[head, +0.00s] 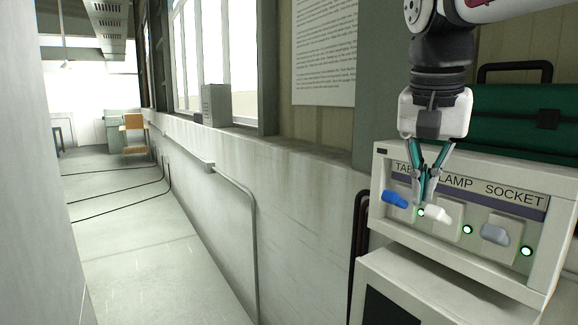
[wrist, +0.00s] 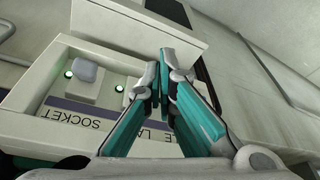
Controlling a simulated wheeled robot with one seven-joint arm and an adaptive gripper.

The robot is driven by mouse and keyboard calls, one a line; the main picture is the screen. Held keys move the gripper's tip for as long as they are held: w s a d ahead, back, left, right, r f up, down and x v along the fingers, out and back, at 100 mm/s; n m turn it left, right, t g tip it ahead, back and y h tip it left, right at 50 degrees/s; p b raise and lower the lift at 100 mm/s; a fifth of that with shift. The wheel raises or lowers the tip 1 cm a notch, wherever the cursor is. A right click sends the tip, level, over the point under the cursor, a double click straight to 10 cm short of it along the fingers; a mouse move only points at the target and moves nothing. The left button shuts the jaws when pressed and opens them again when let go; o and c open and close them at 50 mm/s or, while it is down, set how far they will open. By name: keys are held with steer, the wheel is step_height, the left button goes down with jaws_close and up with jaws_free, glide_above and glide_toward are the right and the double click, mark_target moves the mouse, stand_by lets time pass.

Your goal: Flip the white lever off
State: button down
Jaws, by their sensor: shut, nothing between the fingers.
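The white lever (head: 437,214) is the middle one of three on the front of a pale control box (head: 400,235). It sticks out toward the lower left, with a lit green lamp (head: 467,229) to its right. My gripper (head: 426,202) points down in front of the panel. Its teal fingers are shut and empty, with the tips just above and left of the white lever. Whether they touch it I cannot tell. In the wrist view the shut fingertips (wrist: 159,65) hide the white lever.
A blue lever (head: 395,199) is close to the left of the fingertips. A grey lever (head: 495,234) is on the right and also shows in the wrist view (wrist: 84,70). Green lamps are lit beside both.

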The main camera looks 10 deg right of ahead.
steer(key=w+d+r+m+g+p, duration=0.1)
steer(key=w+d+r+m, duration=0.3)
steer(key=d+r+m, duration=0.1)
step_height(320, 180, up, 2)
steer(key=shift+d+r+h, duration=0.1)
steer(key=shift+d+h, duration=0.3)
steer(key=shift+d, duration=0.3)
glide_toward(438, 216)
steer(key=w+d+f, duration=0.1)
steer(key=d+f, duration=0.2)
steer(key=w+d+f, duration=0.1)
steer(key=shift+w+d+f+p, duration=0.25)
steer(key=shift+w+f+p, duration=0.05)
steer(key=shift+f+p, duration=0.05)
